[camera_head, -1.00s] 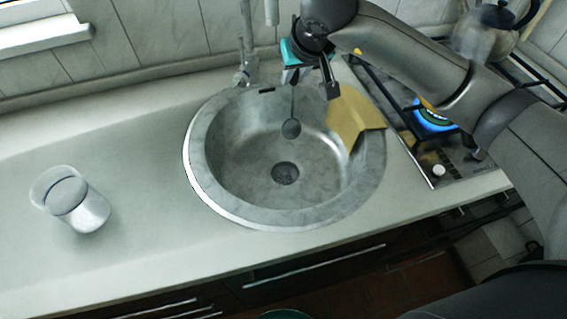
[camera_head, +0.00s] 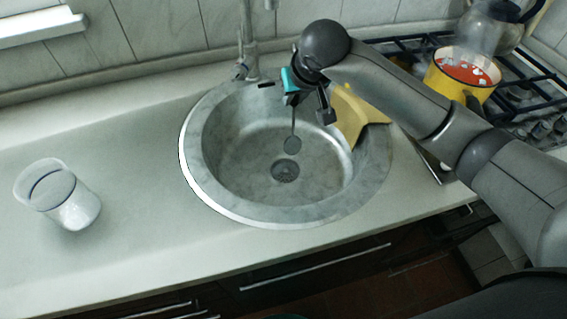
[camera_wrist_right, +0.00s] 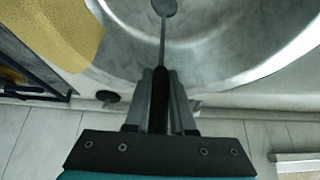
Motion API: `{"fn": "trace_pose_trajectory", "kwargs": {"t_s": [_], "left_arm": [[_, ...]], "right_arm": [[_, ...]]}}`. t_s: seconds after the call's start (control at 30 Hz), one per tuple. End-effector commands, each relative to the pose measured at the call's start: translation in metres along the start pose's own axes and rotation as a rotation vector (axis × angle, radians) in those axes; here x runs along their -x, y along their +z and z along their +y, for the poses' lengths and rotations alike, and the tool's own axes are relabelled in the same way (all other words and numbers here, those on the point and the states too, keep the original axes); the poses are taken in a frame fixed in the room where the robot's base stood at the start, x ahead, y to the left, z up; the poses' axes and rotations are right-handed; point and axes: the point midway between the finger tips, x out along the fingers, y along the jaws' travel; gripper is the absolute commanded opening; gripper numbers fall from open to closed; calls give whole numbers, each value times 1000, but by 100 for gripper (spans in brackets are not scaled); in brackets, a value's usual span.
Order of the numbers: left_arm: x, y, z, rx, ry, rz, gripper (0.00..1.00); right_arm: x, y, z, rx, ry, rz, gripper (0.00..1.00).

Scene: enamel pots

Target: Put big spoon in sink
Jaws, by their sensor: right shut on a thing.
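The big spoon (camera_head: 292,144) hangs over the round metal sink (camera_head: 188,152) with its bowl end down, above the basin near the drain. My right gripper (camera_head: 293,101) is shut on the spoon's handle above the far right part of the sink. In the right wrist view the spoon (camera_wrist_right: 163,30) runs out from between the fingers of my right gripper (camera_wrist_right: 160,78), its bowl cut off at the top edge, over the sink (camera_wrist_right: 225,45). The upper end of the handle is hidden by the gripper. My left gripper does not show.
A yellow cloth (camera_head: 352,118) lies over the sink's right rim. A yellow pot (camera_head: 460,75) with red contents and a kettle (camera_head: 492,25) stand on the stove at the right. The faucet (camera_head: 246,45) rises behind the sink.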

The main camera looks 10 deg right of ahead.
Motion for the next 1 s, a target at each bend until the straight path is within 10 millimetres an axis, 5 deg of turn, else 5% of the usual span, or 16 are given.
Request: {"fn": "trace_pose_trajectory", "kwargs": {"t_s": [0.13, 0.17, 0.47, 0.77, 1.0], "left_arm": [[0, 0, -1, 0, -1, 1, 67], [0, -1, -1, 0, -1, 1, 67], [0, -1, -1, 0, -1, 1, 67], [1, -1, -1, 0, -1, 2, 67], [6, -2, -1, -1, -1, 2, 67]], "right_arm": [[1, -1, 0, 0, 0, 1, 0], [1, -1, 0, 0, 0, 1, 23], [1, -1, 0, 0, 0, 1, 57], [2, 0, 0, 0, 1, 0, 57], [32, -2, 1, 4, 2, 4, 57]]}}
